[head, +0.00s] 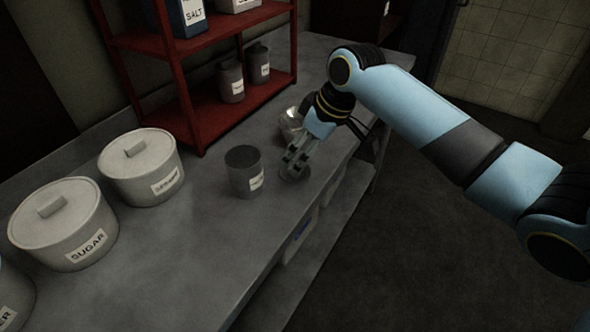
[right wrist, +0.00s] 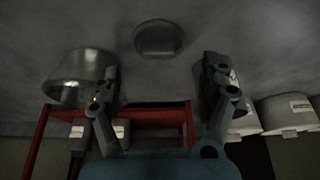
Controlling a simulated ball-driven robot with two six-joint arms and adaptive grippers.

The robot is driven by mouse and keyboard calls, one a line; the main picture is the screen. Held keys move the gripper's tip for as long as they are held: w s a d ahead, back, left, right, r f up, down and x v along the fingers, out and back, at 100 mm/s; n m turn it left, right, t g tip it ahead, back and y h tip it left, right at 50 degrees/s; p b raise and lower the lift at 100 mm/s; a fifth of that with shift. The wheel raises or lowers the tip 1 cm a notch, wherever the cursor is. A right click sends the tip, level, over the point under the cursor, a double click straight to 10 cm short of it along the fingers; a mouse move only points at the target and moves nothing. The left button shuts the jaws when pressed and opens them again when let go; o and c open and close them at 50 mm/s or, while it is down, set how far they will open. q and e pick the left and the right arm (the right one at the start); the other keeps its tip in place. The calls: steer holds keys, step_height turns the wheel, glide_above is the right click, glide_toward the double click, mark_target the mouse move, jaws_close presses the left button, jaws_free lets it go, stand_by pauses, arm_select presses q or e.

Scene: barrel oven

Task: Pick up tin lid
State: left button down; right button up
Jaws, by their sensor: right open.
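The tin lid (head: 292,174) is a small, dark grey round disc lying on the metal counter near its front edge. In the right wrist view the tin lid (right wrist: 158,38) shows whole, ahead of and between the fingertips. My right gripper (head: 296,158) is just above the lid, pointing down, with nothing held. In its wrist view the two fingers (right wrist: 160,72) stand wide apart. A dark grey tin (head: 245,174) with a white label stands left of the lid. My left gripper is not in view.
A shiny metal bowl (head: 292,125) sits behind my right gripper and beside a finger in the wrist view (right wrist: 75,82). A red shelf (head: 205,110) with small tins stands at the back. White canisters (head: 142,170) line the left. Counter in front of the tin is clear.

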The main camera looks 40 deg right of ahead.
mark_target(285, 176)
steer(key=x, duration=0.5)
steer(key=shift+w+d+f, duration=0.1)
steer(key=c, duration=0.8)
